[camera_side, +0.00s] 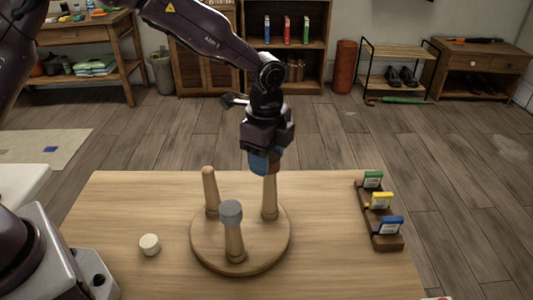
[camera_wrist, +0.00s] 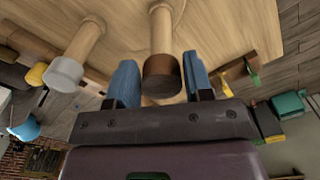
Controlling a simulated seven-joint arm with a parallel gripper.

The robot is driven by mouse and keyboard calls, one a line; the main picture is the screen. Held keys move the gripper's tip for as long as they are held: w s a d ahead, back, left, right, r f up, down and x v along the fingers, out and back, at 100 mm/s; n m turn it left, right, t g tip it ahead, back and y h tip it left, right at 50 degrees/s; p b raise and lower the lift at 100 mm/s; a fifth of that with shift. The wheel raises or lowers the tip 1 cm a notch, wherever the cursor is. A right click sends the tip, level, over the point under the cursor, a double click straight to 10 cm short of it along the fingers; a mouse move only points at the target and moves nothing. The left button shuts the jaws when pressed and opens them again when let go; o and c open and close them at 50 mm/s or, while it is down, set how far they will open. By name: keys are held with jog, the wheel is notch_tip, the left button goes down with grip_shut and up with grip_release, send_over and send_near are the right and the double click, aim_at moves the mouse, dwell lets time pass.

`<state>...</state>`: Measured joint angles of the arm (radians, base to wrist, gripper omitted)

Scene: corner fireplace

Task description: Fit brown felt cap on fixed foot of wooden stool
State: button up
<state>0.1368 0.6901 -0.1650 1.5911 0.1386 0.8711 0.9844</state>
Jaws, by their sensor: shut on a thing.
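The wooden stool lies upside down, its round seat (camera_side: 205,250) flat on the table and its legs pointing up. My gripper (camera_side: 263,162) is above the back right leg (camera_side: 269,197), its blue fingers shut on the brown felt cap. In the wrist view the brown cap (camera_wrist: 162,76) sits between the fingers, in line with the leg (camera_wrist: 161,32) and meeting its end. How far the cap is over the foot cannot be told. The front leg wears a grey cap (camera_side: 231,213), and the back left leg (camera_side: 210,190) is bare.
A cream cap (camera_side: 149,244) lies on the table (camera_side: 330,265) left of the stool. A wooden rack (camera_side: 386,241) with green, yellow and blue labelled pieces stands at the right. The table between stool and rack is clear.

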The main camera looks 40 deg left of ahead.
jog(key=shift+f, duration=1.15)
dwell(0.4)
jog(key=o, duration=0.9)
jog(key=shift+r, duration=0.1)
notch_tip(320, 180, up, 12)
jog(key=shift+r, duration=0.15)
jog(key=s+a+r+n+t, duration=0.2)
jog(key=s+n, duration=0.3)
jog(key=s, duration=0.3)
jog(key=s+a+r+n+t, duration=0.1)
jog(key=s+a+r+n, duration=0.3)
jog(key=s, duration=0.4)
jog(key=s+a+r+n+t, duration=0.2)
jog(key=s+a+n, duration=0.3)
jog(key=s, duration=0.3)
jog(key=shift+s+a+r+n+t, duration=0.3)
jog(key=shift+s+r+n, duration=0.1)
jog(key=shift+n, duration=0.3)
